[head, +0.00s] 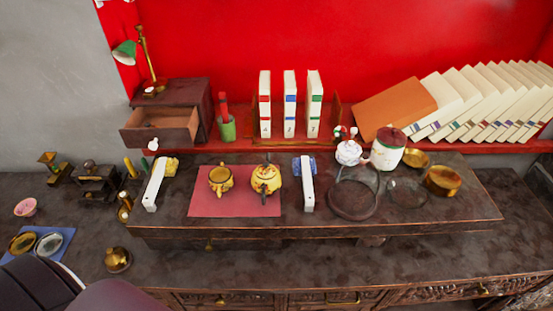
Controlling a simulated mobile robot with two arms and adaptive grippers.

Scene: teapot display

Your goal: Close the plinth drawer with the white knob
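A small dark wooden box (188,92) stands on the red shelf at the left. Its drawer (160,128) is pulled out toward me and shows a pale, mostly bare inside with a small dark item in it. A white knob (153,144) is on the drawer's front. A long dark plinth (400,222) lies below the shelf, with a small brass knob (209,246) on its front. Neither of my grippers is in view.
A green-shaded brass lamp (140,55) stands on the box. A green cup (226,129) is right of the drawer. A brass bell-like item (118,260) stands below left.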

